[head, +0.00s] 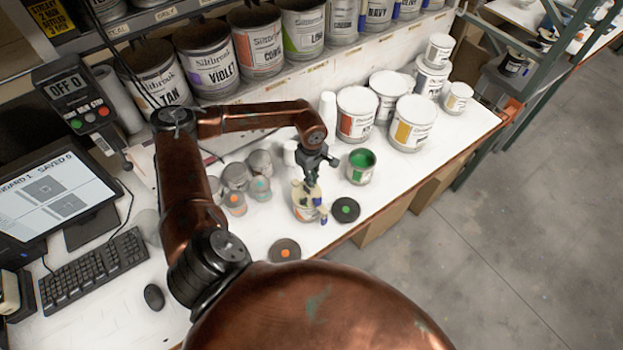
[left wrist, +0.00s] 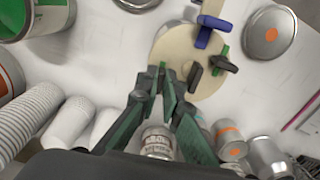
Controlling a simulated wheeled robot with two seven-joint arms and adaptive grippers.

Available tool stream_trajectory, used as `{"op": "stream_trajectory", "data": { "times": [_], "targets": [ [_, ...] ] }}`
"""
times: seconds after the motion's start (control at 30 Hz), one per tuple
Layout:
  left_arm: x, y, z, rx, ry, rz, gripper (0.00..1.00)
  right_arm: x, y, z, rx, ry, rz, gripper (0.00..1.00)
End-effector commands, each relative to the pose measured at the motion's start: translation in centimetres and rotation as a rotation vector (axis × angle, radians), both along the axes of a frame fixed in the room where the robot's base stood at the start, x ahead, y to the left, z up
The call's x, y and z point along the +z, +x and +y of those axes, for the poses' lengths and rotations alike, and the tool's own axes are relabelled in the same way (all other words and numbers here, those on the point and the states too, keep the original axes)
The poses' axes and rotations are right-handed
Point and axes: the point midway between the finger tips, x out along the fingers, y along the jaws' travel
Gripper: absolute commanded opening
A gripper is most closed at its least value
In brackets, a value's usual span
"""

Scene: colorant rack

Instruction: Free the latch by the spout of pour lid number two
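A cream pour lid (head: 305,199) sits on a can (head: 307,216) on the white bench. In the left wrist view the lid (left wrist: 201,92) carries a blue crosspiece (left wrist: 204,38), a black knob-like piece (left wrist: 193,76) and a green piece (left wrist: 223,53). I cannot read a number on it, nor tell which piece is the latch. My left gripper (head: 309,186) is over the lid, fingers pointing down. In the left wrist view its fingertips (left wrist: 165,72) are close together at the lid's edge; I cannot tell if they meet or touch it. My right gripper is out of view.
An open can of green paint (head: 361,166) stands right of the lid. Flat discs lie nearby, one with a green dot (head: 345,210) and one with an orange dot (head: 284,250). Small grey cans (head: 236,176) stand left. Large cans (head: 409,123) stand behind.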

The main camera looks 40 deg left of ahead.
Motion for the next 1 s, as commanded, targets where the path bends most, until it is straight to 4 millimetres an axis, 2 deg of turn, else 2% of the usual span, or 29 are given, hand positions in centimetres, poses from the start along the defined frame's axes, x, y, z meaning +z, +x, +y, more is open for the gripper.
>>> {"op": "stream_trajectory", "data": {
  "times": [1.0],
  "targets": [
    [0.03, 0.07, 0.0, 0.07, 0.0, -0.001, 0.0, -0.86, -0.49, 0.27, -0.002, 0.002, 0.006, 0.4]
  ]
}}
